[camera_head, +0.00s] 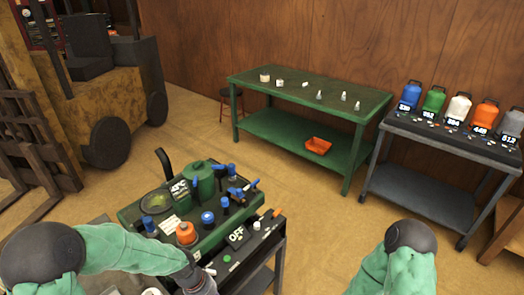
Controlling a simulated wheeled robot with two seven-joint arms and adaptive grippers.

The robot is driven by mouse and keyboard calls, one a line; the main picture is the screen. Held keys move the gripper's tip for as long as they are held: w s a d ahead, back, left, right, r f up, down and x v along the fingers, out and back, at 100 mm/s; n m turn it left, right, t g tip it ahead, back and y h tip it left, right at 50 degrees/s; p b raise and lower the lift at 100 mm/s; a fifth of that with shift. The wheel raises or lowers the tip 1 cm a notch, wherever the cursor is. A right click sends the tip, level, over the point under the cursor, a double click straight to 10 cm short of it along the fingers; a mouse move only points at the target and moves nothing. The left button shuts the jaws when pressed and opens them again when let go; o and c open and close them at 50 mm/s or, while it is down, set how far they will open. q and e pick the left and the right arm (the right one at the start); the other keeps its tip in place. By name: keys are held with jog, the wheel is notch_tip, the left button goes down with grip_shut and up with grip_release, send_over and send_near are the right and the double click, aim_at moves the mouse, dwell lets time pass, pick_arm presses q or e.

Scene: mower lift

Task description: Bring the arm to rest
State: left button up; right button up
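My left arm comes in from the lower left in a green sleeve. Its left gripper (203,281) is at the bottom of the view, beside the near corner of a green machine cart (165,228). The fingers are dark, small and partly cut off by the bottom edge, so I cannot tell whether they are open or touching the cart. My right arm (398,265) shows at the lower right as a green sleeve with a dark round joint. Its gripper is out of view.
A forklift (115,85) stands left. The floor between is clear.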

pick_arm(q)
jog(key=s+d+f+m, duration=0.1)
jog(key=s+d+f, duration=0.1)
jog(key=s+f, duration=0.3)
jog(key=s+d+f+m+h, duration=0.1)
jog(key=s+d+f, duration=0.2)
jog(key=s+f, duration=0.3)
notch_tip(320, 180, down, 5)
jog(key=shift+s+r+m+t, duration=0.2)
jog(key=shift+s+m+t, duration=0.1)
jog(key=shift+m, duration=0.1)
